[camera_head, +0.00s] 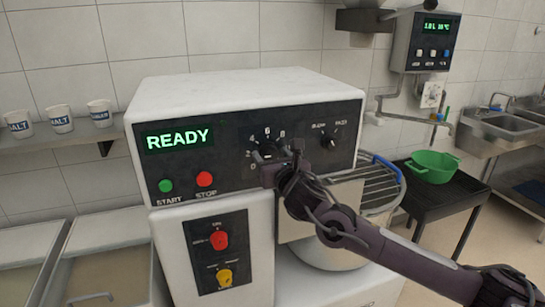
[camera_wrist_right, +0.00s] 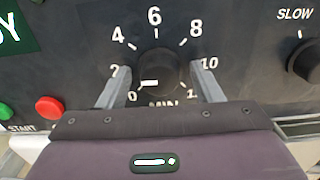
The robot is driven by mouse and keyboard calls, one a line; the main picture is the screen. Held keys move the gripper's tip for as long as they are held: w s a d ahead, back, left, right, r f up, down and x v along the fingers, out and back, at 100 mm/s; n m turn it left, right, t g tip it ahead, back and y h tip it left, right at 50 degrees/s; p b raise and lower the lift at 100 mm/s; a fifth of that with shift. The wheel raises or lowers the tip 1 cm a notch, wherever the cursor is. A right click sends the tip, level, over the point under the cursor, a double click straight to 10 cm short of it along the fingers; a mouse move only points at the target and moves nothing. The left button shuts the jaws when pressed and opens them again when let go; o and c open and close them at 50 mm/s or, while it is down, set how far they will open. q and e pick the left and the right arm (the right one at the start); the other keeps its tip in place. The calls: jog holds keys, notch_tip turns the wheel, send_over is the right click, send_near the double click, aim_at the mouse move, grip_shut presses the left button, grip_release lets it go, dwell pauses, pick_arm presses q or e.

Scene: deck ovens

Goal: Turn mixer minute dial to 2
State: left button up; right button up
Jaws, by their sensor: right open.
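The minute dial (camera_head: 267,148) is a black round knob on the mixer's dark front panel, ringed by white numbers. In the right wrist view the dial (camera_wrist_right: 157,70) has a short white pointer mark on its lower left, pointing leftward between 0 and 2. My right gripper (camera_head: 282,163) is at the panel in front of the dial. Its two grey fingers stand open on either side of the knob in the right wrist view (camera_wrist_right: 160,88), with a visible gap to it on each side. The "MIN" label is partly hidden by the gripper body. My left gripper is not in view.
The mixer display (camera_head: 178,138) reads READY. A green START button (camera_head: 166,186) and red STOP button (camera_head: 205,179) sit left of the dial. A speed knob (camera_head: 329,139) is to its right. The steel bowl (camera_head: 330,258) and its guard lie below, partly behind my right arm.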

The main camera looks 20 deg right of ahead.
jog(key=s+b, duration=0.2)
jog(key=s, duration=0.5)
jog(key=shift+s+d, duration=0.15)
jog(key=shift+s, duration=0.25)
